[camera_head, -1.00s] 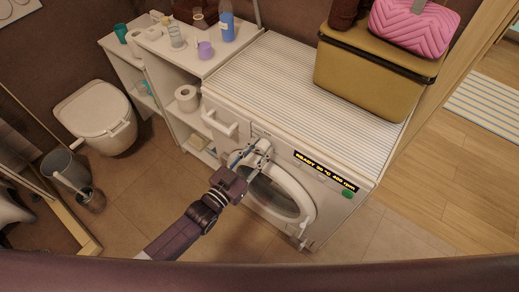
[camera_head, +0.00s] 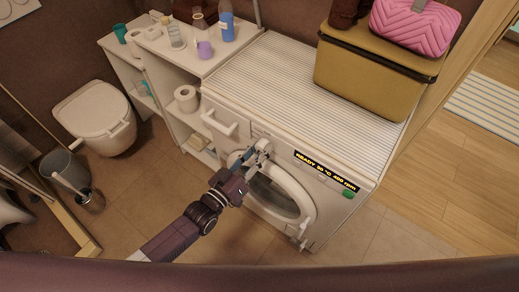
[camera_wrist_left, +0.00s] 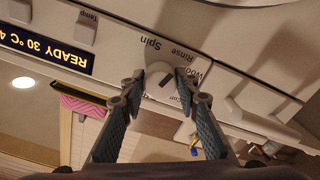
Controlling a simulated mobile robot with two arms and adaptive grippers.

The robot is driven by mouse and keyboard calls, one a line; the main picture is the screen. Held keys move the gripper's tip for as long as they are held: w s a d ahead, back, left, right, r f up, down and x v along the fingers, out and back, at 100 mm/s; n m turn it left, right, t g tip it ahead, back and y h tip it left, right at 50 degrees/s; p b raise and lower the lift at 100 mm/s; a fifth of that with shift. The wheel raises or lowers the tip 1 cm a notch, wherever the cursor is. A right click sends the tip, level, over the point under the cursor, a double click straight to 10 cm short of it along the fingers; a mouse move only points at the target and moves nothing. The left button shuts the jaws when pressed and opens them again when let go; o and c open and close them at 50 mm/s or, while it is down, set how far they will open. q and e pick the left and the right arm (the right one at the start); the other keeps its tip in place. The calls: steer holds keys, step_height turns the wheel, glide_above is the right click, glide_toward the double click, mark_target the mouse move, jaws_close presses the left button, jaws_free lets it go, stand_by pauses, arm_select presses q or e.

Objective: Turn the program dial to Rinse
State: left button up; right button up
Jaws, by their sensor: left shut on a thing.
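The program dial (camera_wrist_left: 159,71) is a round white knob on the washing machine's front panel. It shows between the fingertips of my left gripper (camera_wrist_left: 160,80) in the left wrist view, where the picture is upside down. The words Spin, Rinse and Wool are printed around it; other labels are partly hidden by a finger. A dark mark shows on the dial, but I cannot tell exactly which label it points to. In the head view my left gripper (camera_head: 256,153) is at the panel, shut on the dial. The washing machine (camera_head: 290,85) stands against the shelf. My right gripper is out of view.
A lit display (camera_head: 326,171) reads READY 30 °C and a spin speed. A green button (camera_head: 348,195) is below it. The round door (camera_head: 285,195) is under the dial and the detergent drawer (camera_head: 218,124) left of it. A tan case (camera_head: 370,80) stands on top.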

arm_select(q)
steer(key=shift+f, duration=0.1)
steer(key=o, duration=1.2)
steer(key=shift+c, duration=0.2)
steer(key=v, duration=1.2)
